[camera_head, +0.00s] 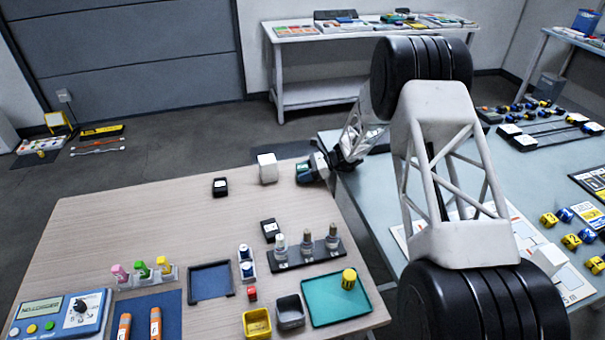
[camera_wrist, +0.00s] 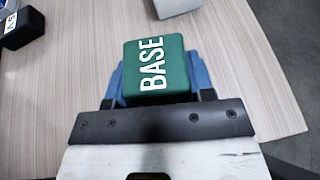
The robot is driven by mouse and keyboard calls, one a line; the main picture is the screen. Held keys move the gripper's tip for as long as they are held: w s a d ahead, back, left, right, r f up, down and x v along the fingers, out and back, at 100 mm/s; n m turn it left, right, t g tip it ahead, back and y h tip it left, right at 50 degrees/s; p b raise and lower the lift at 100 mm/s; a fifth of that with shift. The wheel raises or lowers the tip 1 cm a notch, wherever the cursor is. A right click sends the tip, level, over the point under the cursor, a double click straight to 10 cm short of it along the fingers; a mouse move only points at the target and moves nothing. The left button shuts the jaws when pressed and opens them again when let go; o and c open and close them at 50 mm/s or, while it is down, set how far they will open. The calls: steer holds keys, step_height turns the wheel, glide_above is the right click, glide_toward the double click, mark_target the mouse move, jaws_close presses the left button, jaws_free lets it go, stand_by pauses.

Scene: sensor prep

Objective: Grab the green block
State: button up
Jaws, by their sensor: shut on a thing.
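The green block (camera_wrist: 173,80), with white "BASE" lettering on its top, sits between the blue fingers of my gripper (camera_wrist: 157,75) in the wrist view. The fingers are shut on it, one on each side. In the head view my gripper (camera_head: 309,168) is at the far right part of the wooden table, and the block (camera_head: 303,168) shows as a small dark green face. I cannot tell whether the block rests on the table or is slightly raised.
A white block (camera_head: 267,168) stands just left of my gripper, with a black block (camera_head: 220,187) further left. Trays, bottles and small containers fill the near part of the wooden table (camera_head: 150,215). Its far left part is clear.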

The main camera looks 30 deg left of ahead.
mark_target(298, 167)
steer(key=shift+r, duration=0.1)
steer(key=shift+r, duration=1.75)
steer(key=s+d, duration=0.3)
steer(key=s, duration=0.1)
steer(key=s+d+r, duration=0.1)
steer(key=s+d, duration=0.6)
steer(key=s, duration=0.1)
steer(key=shift+s+d+r, duration=0.1)
steer(key=shift+d+r, duration=0.05)
steer(key=shift+d, duration=0.05)
